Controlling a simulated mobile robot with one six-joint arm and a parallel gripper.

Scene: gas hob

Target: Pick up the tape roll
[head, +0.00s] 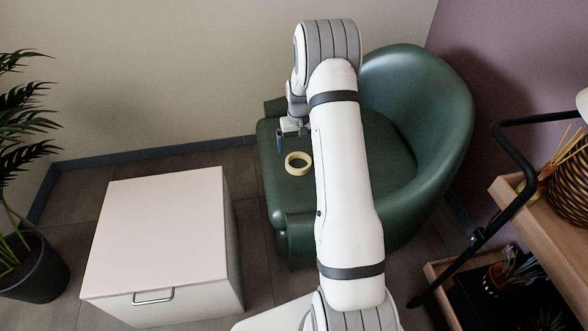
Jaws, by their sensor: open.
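The tape roll (298,163) is a pale yellow ring. It lies flat on the seat of the green armchair (283,226), near the seat's left front part. My gripper (283,144) is a little behind and left of the roll in the head view, over the seat. It is open and looks empty and apart from the roll. Its fingertips are small and dark here, so their height above the seat is hard to tell. My arm hides part of the chair seat and back.
A white cabinet (158,232) with a handle stands left of the chair. A potted plant (33,268) is at the far left. A wooden shelf cart (545,215) with a black rail stands at the right. Bare floor shows between cabinet and chair.

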